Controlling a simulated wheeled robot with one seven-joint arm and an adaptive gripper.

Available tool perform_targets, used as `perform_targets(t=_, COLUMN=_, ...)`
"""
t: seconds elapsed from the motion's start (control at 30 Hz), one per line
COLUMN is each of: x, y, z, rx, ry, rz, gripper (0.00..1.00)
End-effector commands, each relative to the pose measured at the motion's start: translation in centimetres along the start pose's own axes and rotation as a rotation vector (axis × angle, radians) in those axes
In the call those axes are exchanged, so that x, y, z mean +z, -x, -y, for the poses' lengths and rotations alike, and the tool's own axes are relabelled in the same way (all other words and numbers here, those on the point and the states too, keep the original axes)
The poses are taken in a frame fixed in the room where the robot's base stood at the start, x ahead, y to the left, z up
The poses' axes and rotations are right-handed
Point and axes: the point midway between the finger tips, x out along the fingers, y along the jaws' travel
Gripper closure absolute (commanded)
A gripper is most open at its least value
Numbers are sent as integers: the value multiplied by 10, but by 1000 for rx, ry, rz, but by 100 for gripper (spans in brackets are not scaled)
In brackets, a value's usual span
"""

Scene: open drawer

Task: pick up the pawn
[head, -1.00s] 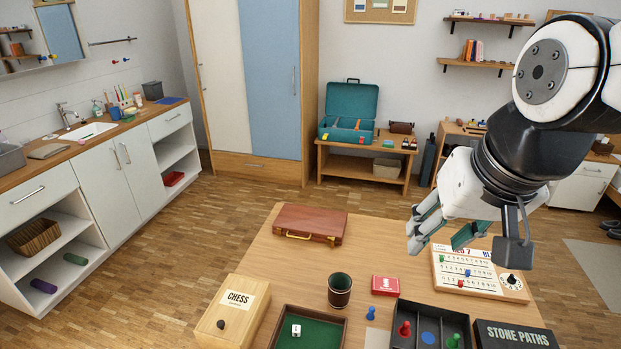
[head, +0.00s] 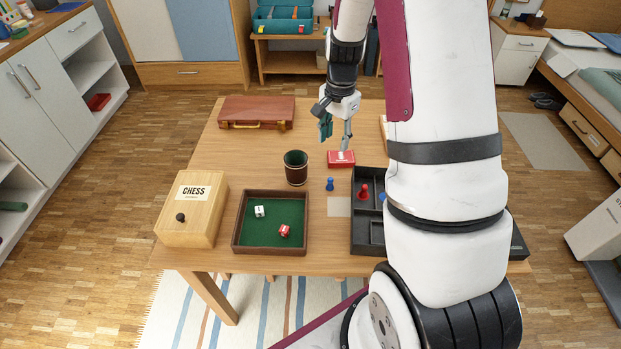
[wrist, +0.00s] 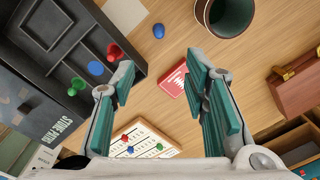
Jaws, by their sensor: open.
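A small blue pawn (head: 330,184) stands on the wooden table between the dark cup and the black compartment box; it also shows in the wrist view (wrist: 158,31), beyond my fingertips. My gripper (head: 336,136) is above the table near the red card box, apart from the pawn and farther back. In the wrist view its two green-padded fingers (wrist: 160,80) are spread with nothing between them but table and part of the red box. A red pawn (head: 363,192) stands in the black box, and a green pawn (wrist: 76,86) shows there in the wrist view.
The red card box (head: 341,158) lies just behind the blue pawn. The cup (head: 296,168) stands left of it, and the black box (head: 367,243) is to the right. A green-lined dice tray (head: 272,248), chess box (head: 189,217) and brown case (head: 257,112) occupy the left side.

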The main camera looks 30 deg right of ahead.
Motion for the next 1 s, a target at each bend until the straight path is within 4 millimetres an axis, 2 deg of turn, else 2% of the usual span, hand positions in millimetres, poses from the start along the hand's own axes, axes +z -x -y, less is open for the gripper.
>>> perform_targets(t=0.03, x=-7, y=-16, z=0, rx=13, ry=-29, rz=3, gripper=59)
perform_targets(t=0.1, x=-12, y=-29, z=-2, rx=24, ry=-59, rz=5, gripper=59)
perform_targets(t=0.33, x=-17, y=-53, z=-4, rx=34, ry=-85, rz=7, gripper=59)
perform_targets(t=0.6, x=-15, y=-102, z=-6, rx=35, ry=-83, rz=9, gripper=59)
perform_targets(t=0.7, x=-15, y=-115, z=-6, rx=34, ry=-83, rz=8, gripper=59)
perform_targets(t=1.0, x=-12, y=-136, z=-6, rx=33, ry=-81, rz=8, gripper=59)
